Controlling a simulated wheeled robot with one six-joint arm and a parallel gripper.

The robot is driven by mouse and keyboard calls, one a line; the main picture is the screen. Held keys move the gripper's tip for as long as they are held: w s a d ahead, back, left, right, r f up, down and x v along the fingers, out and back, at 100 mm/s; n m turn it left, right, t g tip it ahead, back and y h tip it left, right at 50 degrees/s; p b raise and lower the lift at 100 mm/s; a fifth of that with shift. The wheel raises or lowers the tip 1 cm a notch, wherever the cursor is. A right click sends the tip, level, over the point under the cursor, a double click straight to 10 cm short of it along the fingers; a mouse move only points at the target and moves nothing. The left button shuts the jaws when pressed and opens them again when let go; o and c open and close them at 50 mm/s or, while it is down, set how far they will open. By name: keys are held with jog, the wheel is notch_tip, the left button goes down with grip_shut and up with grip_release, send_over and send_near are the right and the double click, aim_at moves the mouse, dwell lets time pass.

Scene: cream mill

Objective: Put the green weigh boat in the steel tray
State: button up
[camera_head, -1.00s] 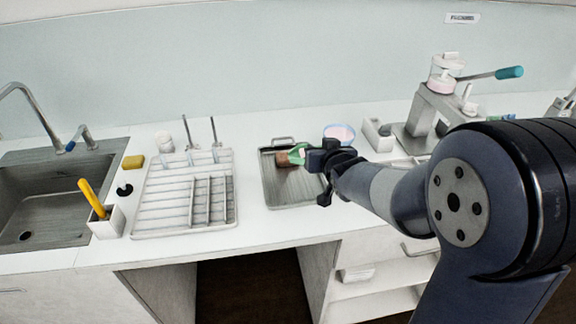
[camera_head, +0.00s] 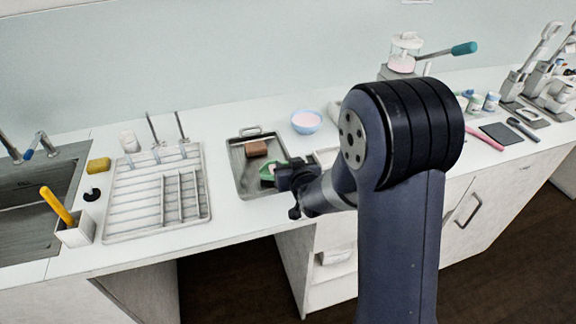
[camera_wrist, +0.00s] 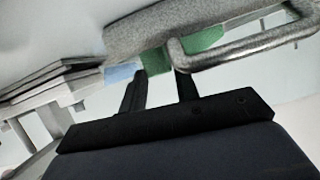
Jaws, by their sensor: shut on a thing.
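The steel tray (camera_head: 243,181) lies on the white counter in the head view, with a brown block (camera_head: 256,149) in its back part. My gripper (camera_head: 279,174) is at the tray's right side, shut on the green weigh boat (camera_head: 267,170). The boat appears over the tray's front right part; I cannot tell whether it touches the tray floor. In the wrist view my gripper's dark fingers (camera_wrist: 160,74) point at green patches of the boat (camera_wrist: 206,41). A grey rim with a loop handle, apparently the tray's (camera_wrist: 140,32), hides part of it.
A blue bowl with pink contents (camera_head: 306,122) stands behind the tray to the right. A white drying rack (camera_head: 137,206) is to the left, beyond a narrow free strip of counter. A press with a teal handle (camera_head: 464,48) stands farther right.

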jog(key=shift+f+b, duration=0.6)
jog(key=shift+b, duration=0.3)
jog(key=o, duration=1)
jog(key=shift+s+f, duration=0.1)
jog(key=shift+r+p, duration=0.85)
jog(key=shift+p, duration=0.35)
jog(key=b+v, duration=0.1)
jog(key=v, duration=1)
jog(key=shift+s+d+r+b, duration=0.1)
jog(key=shift+s+d+b, duration=0.05)
jog(key=shift+s+b, duration=0.2)
jog(key=shift+w, duration=0.15)
